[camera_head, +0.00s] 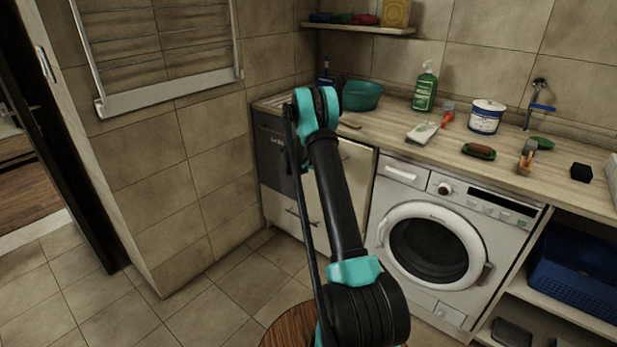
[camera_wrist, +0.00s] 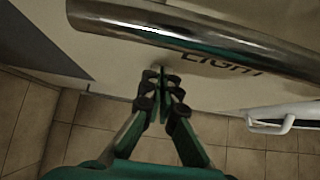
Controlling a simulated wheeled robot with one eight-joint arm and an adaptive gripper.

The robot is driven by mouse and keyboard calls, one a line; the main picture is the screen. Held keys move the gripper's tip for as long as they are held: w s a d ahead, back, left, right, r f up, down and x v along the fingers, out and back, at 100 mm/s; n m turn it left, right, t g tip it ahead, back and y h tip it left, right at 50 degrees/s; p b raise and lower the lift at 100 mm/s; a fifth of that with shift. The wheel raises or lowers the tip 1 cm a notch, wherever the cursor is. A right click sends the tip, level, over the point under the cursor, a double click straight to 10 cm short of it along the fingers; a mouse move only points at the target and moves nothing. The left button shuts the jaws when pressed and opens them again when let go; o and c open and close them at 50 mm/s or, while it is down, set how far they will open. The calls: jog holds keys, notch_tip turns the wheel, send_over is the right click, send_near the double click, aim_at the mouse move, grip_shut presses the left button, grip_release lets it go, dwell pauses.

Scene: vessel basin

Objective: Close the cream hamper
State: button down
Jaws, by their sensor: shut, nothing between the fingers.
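The cream hamper (camera_head: 357,190) is a pale front under the counter, between a dark panel and the washing machine; my arm covers part of it. In the wrist view its cream face (camera_wrist: 115,60) fills the upper part, with a shiny metal bar (camera_wrist: 190,40) across it and dark lettering partly hidden behind the bar. My gripper (camera_wrist: 163,80) is shut and empty, its fingertips at the cream face just below the bar in the picture. I cannot tell whether they touch it. In the head view my gripper is hidden or not distinguishable. How far the hamper stands open is hard to tell.
A dark front (camera_head: 280,165) lies left of the hamper. The washing machine (camera_head: 405,180) with its round door stands right. The counter (camera_head: 385,128) holds a green bowl, bottle and other items. A round wooden top (camera_head: 285,330) is low in front. Tiled floor is free at left.

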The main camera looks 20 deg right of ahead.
jog(key=w+d, duration=0.2)
jog(key=d, duration=0.1)
jog(key=shift+w, duration=0.1)
jog(key=shift+d+r, duration=0.1)
dwell(0.3)
